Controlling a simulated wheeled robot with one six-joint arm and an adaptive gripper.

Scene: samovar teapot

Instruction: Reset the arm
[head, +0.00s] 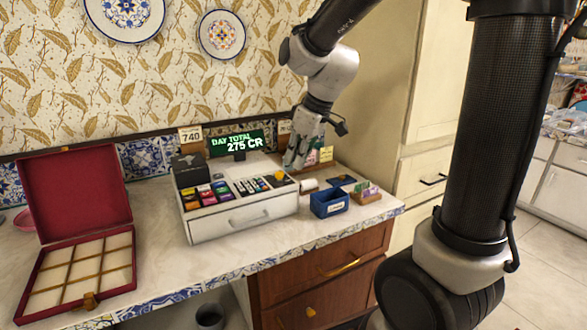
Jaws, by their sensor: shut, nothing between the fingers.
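My arm reaches in from the top of the head view and hangs over the right side of the counter. My gripper (291,163) is shut and empty, pointing down. It is beside the right rear part of the white cash register (240,217), close to its keys; I cannot tell whether it touches anything. The register's drawer looks closed. Its green display (236,142) reads "DAY TOTAL 275 CR".
An open red box (75,200) with empty compartments lies at the left of the counter. A blue bin (329,203) and a small wooden card holder (366,194) stand right of the register. Bare counter (155,225) shows between box and register.

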